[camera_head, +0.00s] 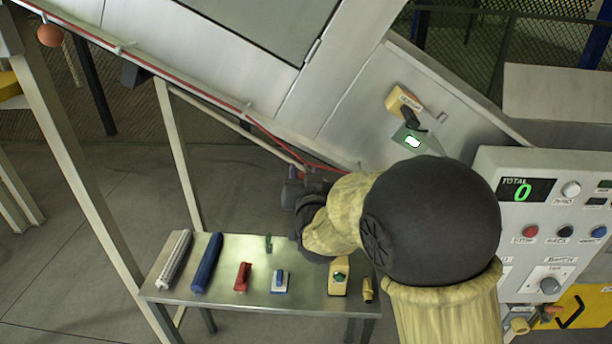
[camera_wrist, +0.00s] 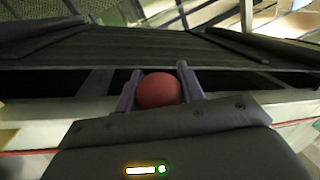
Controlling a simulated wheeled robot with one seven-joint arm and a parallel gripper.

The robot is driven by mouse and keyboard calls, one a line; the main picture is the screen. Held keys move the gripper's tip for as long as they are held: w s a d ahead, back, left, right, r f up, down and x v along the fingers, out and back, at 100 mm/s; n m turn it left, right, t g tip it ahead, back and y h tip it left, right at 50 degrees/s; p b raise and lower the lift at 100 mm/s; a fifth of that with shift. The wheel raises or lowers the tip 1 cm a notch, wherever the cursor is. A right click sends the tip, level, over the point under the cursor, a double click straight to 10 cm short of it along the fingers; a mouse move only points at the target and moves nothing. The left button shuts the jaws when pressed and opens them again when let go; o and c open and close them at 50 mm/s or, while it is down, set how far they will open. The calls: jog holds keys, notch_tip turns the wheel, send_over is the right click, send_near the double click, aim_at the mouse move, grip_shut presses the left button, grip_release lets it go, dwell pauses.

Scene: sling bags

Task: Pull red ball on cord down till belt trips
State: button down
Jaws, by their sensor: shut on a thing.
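In the wrist view, a red ball (camera_wrist: 158,90) sits between the two purple-grey fingers of my gripper (camera_wrist: 158,88), which is shut on it. In the head view, my gripper (camera_head: 294,188) is at the lower edge of the sloping conveyor, above the table's back edge. The ball in it is hidden there. A red cord (camera_head: 262,130) runs along the conveyor's edge down toward my gripper. Another orange-red ball (camera_head: 50,35) shows at the upper left by the frame. Whether the belt moves cannot be told.
A metal table (camera_head: 225,285) below holds a blue roll (camera_head: 207,262), a red tool (camera_head: 242,276) and other small items. At right, a control panel (camera_head: 490,160) has buttons and a green 0 under TOTAL. Frame legs stand at left, with open floor around them.

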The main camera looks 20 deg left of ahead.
jog(key=shift+f, duration=0.1)
jog(key=c, duration=0.9)
grip_release()
jog(key=b+v, duration=0.6)
jog(key=v, duration=1.1)
jog(key=shift+s+d+b, duration=0.1)
jog(key=shift+s+b, duration=0.1)
jog(key=shift+b, duration=0.1)
